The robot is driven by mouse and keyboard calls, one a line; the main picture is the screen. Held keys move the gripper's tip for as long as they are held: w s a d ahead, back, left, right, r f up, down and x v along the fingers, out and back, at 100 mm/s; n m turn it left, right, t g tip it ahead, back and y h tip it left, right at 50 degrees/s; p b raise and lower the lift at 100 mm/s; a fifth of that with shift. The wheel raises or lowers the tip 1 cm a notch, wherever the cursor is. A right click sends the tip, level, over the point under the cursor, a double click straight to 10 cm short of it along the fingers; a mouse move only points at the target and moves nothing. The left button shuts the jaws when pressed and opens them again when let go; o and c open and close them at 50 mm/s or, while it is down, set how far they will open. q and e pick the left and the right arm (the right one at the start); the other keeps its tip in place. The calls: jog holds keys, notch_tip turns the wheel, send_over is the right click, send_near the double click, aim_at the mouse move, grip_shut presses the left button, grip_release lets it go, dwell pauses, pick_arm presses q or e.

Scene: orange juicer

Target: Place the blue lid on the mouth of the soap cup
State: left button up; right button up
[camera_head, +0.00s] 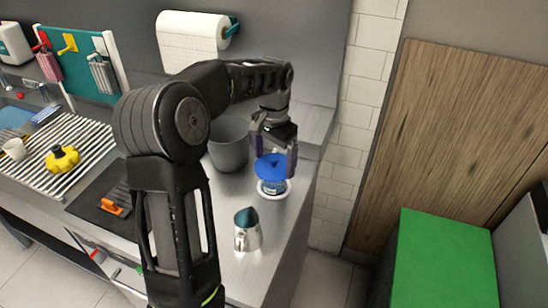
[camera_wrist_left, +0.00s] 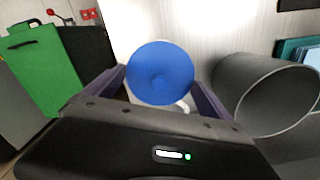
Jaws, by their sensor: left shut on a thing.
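The blue lid (camera_head: 271,168) is a round disc between the fingers of my left gripper (camera_head: 274,160). It also shows in the left wrist view (camera_wrist_left: 160,73), where it lies between the two purple fingers. My left gripper is shut on the lid. The soap cup (camera_head: 273,187) is white with a printed side and stands on the steel counter directly below the lid. The lid hides the cup's mouth, and I cannot tell whether the two touch. In the left wrist view a white handle (camera_wrist_left: 183,106) shows past the lid's edge. My right gripper is not in view.
A grey bin (camera_head: 228,148) stands close to the left of the cup. A metal pitcher (camera_head: 247,232) stands on the counter nearer to me. The counter's right edge is close to the cup. A green box (camera_head: 445,260) is at the right.

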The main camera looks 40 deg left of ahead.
aim_at(274, 158)
pick_arm(q)
jog(key=shift+f, duration=0.5)
jog(key=o, duration=1)
jog(key=shift+r, duration=0.1)
jog(key=shift+c, duration=0.2)
jog(key=shift+r, duration=0.65)
jog(key=shift+w+r, duration=0.1)
jog(key=shift+r, duration=0.2)
notch_tip(274, 158, up, 5)
jog(key=shift+r, duration=0.1)
notch_tip(274, 158, up, 6)
jog(key=p, duration=0.4)
